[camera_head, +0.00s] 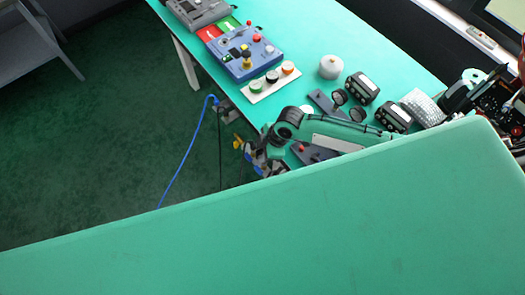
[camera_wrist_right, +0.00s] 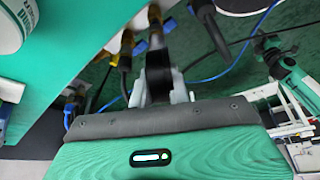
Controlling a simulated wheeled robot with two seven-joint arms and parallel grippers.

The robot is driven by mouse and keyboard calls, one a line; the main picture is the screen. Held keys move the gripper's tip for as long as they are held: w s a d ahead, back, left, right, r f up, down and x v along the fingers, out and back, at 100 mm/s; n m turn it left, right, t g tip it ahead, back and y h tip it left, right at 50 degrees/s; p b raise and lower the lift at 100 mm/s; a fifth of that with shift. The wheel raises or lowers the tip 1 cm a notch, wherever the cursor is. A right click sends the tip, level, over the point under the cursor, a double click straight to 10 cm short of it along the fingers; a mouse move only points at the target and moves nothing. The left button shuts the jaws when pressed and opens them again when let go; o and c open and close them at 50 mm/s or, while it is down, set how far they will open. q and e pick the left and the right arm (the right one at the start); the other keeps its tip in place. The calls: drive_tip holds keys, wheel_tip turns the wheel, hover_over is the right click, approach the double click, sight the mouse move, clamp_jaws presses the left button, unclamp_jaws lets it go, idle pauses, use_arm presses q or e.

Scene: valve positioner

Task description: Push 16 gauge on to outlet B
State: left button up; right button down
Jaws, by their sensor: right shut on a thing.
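My right gripper (camera_head: 258,157) is at the table's front edge in the head view, small and partly hidden by my own arm. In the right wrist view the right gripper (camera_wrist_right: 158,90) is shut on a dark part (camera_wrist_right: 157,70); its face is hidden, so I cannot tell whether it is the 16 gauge. Several black and yellow fittings (camera_wrist_right: 126,50) with blue pieces line the table edge beside it. No outlet B label is readable. Two round dark-rimmed gauges (camera_head: 338,97) lie on the table. My left gripper is not in view.
A blue control panel (camera_head: 240,55), a button plate (camera_head: 272,83), a white round pot (camera_head: 330,67) and black boxes (camera_head: 362,87) stand on the green table (camera_head: 330,30). A blue hose (camera_head: 190,146) hangs off the edge.

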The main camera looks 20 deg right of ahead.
drive_tip(key=shift+f, duration=0.35)
drive_tip(key=c, duration=1.3)
unclamp_jaws()
drive_tip(key=shift+o, duration=0.2)
drive_tip(key=shift+r, duration=0.1)
drive_tip(key=b+v, duration=0.3)
drive_tip(key=v, duration=1)
drive_tip(key=shift+r, duration=0.35)
drive_tip(key=shift+d, duration=0.1)
